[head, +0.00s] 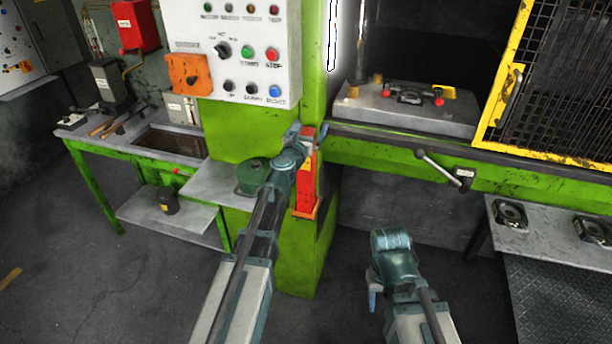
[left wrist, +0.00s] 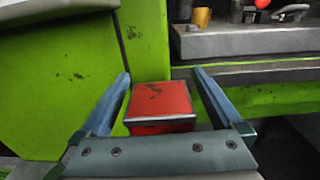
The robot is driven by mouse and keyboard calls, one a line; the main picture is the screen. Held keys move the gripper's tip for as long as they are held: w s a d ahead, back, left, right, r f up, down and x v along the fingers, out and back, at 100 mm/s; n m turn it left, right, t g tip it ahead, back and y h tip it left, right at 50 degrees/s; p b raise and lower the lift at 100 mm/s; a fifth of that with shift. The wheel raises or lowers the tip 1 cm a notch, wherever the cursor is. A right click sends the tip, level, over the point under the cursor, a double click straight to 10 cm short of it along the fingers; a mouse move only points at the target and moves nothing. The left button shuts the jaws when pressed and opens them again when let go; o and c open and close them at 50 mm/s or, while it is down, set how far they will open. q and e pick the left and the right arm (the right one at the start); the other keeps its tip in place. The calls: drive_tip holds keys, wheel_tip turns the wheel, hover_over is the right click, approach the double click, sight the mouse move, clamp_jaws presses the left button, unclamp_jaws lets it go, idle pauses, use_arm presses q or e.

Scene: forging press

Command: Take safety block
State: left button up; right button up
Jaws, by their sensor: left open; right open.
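In the left wrist view the block's red top (left wrist: 160,100) lies between the two blue fingers. My left gripper (head: 309,137) is open at the block's upper end, one finger on each side, with visible gaps between the fingers and the block. My arm hides part of the block in the head view. My right gripper (head: 373,293) hangs low in front of the press, open and empty, seen only in part.
A control panel (head: 238,50) is above left of the block. A green pot (head: 252,176) stands on a grey shelf beside it. The press bed (head: 420,112) and yellow mesh guard (head: 497,95) are at right. A lever (head: 440,168) sticks out below the bed.

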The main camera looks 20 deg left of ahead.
use_arm(q)
clamp_jaws()
idle(0.4)
drive_tip(key=shift+r, duration=0.15)
use_arm(e)
drive_tip(key=shift+r, duration=0.15)
